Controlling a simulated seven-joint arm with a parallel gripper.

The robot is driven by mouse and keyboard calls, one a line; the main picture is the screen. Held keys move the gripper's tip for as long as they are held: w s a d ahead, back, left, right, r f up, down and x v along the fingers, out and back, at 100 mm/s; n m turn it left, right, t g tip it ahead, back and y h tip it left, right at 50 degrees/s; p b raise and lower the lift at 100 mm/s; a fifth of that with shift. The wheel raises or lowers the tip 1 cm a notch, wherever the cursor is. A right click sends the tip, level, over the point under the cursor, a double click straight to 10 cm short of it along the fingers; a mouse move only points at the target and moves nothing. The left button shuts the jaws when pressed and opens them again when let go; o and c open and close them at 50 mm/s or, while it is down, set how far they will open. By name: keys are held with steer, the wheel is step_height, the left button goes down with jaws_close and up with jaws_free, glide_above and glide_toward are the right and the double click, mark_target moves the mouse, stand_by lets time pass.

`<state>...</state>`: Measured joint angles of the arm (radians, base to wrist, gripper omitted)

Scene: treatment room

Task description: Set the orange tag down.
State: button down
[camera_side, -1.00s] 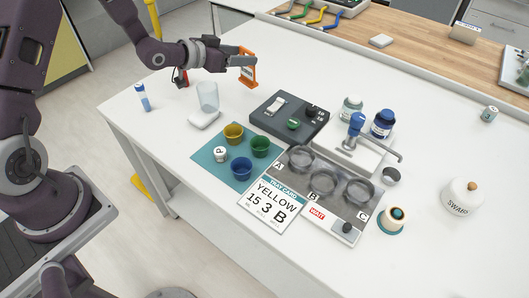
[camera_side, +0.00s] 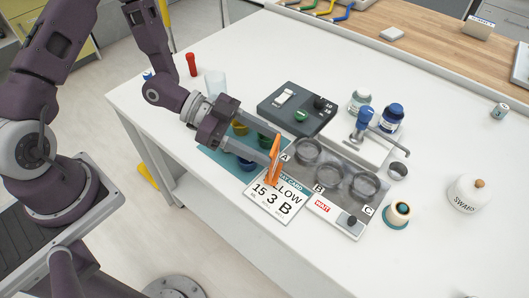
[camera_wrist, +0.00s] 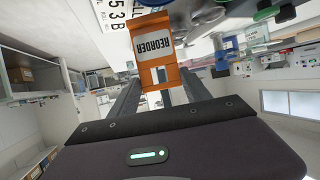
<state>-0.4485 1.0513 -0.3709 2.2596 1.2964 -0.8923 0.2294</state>
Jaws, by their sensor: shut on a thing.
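The orange tag (camera_side: 274,160) is held upright between the fingertips of my gripper (camera_side: 268,150), which is shut on it. In the side view it stands over the upper edge of the white tray card (camera_side: 280,203) and hides part of its print. I cannot tell whether its lower end touches the card. In the wrist view the tag (camera_wrist: 153,72) shows a white label reading "REORDER", between the fingers of my gripper (camera_wrist: 160,88). The card (camera_wrist: 117,40) is partly in that view.
Cups on a teal mat (camera_side: 212,160) are partly hidden behind my gripper. A grey tray with round wells (camera_side: 335,185) lies right of the card. A dark switch box (camera_side: 270,110) is behind. Bare white table (camera_side: 350,270) lies at the front right.

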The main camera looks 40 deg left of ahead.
steer(key=shift+f, duration=1.15)
steer(key=c, duration=0.5)
jaws_free()
steer(key=shift+f, duration=0.1)
